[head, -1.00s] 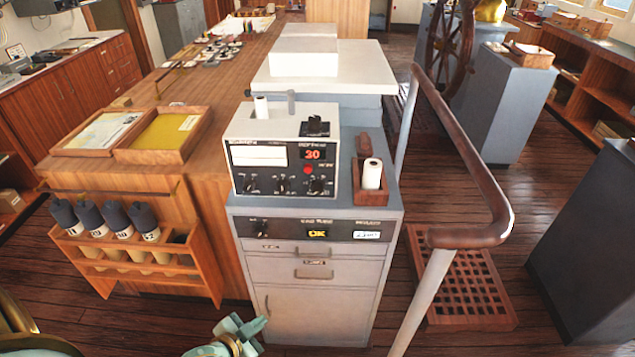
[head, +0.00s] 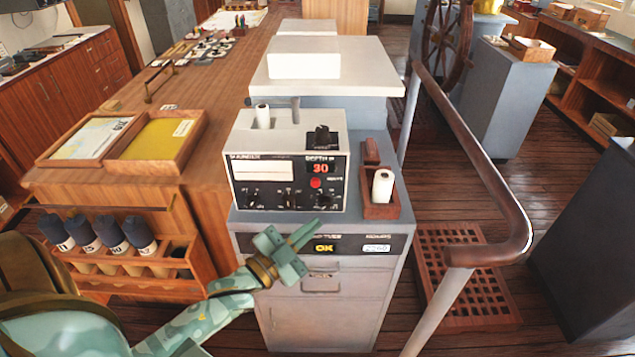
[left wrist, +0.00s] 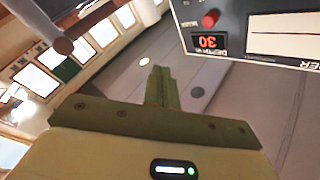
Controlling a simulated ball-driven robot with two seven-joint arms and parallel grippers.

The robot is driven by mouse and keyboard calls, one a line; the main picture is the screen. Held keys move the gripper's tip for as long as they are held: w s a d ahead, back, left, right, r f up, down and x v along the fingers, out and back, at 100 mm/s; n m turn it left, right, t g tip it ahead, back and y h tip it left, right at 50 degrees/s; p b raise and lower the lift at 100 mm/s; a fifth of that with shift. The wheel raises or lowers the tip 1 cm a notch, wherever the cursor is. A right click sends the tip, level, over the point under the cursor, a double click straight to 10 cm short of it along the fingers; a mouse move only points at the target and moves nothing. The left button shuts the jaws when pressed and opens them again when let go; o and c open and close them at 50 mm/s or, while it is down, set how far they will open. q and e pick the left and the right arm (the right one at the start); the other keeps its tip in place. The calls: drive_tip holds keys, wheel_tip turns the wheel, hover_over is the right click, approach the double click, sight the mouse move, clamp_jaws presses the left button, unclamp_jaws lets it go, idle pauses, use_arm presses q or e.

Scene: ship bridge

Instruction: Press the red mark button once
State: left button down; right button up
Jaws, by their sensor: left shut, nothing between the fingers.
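The red mark button (head: 316,183) is a small round red knob on the front panel of the white depth sounder (head: 245,187), just below the red "30" display. It also shows in the left wrist view (left wrist: 210,19), at the top right beside the upside-down display. My left gripper (head: 310,232) is shut and empty. It is in front of the cabinet, below and in front of the button, apart from it. In the left wrist view its closed fingers (left wrist: 161,85) point up the picture, with the panel beyond and to the right. My right gripper is not in view.
The sounder stands on a grey cabinet (head: 335,305) with an "OK" display. A wooden holder (head: 381,210) with a white roll is right of it. A curved handrail (head: 490,185) runs along the right. A wooden rack (head: 190,262) of dark-capped tubes hangs at left.

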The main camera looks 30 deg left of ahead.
sight(315, 183)
use_arm(q)
drive_tip(key=w+a+b, duration=0.2)
drive_tip(key=w+a, duration=0.2)
drive_tip(key=w, duration=0.3)
drive_tip(key=shift+w+a+b, duration=0.25)
drive_tip(key=shift+a+b, duration=0.05)
drive_tip(key=shift+b, duration=0.05)
idle(2.1)
drive_tip(key=shift+w+a, duration=0.25)
drive_tip(key=shift+w, duration=0.1)
drive_tip(key=shift+w+a, duration=0.25)
drive_tip(key=shift+w, duration=0.2)
idle(0.7)
drive_tip(key=shift+s+d, duration=0.1)
drive_tip(key=shift+s, duration=0.05)
drive_tip(key=shift+s+d+p, duration=0.4)
drive_tip(key=shift+s+p, duration=0.2)
drive_tip(key=shift+s, duration=0.05)
